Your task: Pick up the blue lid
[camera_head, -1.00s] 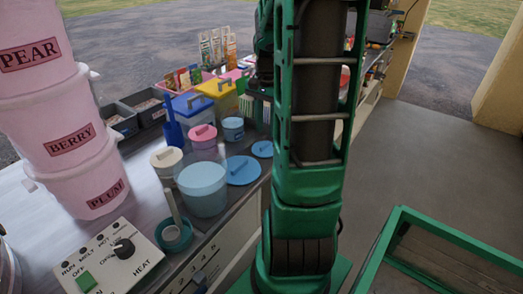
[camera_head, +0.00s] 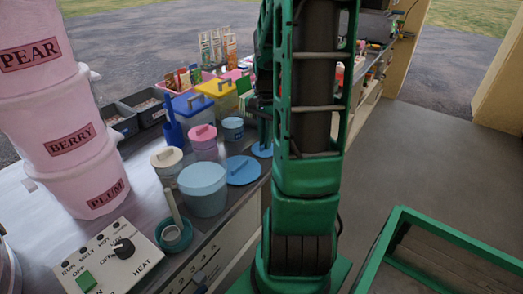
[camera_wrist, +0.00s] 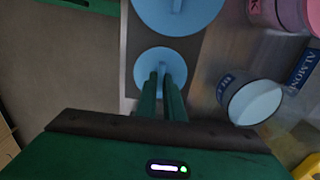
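Two flat blue lids with bar handles lie on the counter. The larger blue lid (camera_head: 243,171) also shows at the top of the wrist view (camera_wrist: 190,22). The smaller blue lid (camera_head: 259,151) is partly hidden by my arm in the head view; in the wrist view it lies right under my fingertips (camera_wrist: 143,66). My gripper (camera_wrist: 159,80) has its two fingers close together, one on each side of the small lid's handle. Whether they touch the handle is unclear. The small lid appears to lie flat on the counter.
A small open blue tub (camera_wrist: 256,101) stands right of the small lid in the wrist view. A pink tub (camera_head: 204,141), a cream-lidded tub (camera_head: 167,160) and a large blue tub (camera_head: 203,190) stand nearby. The counter's edge runs close beside the lids.

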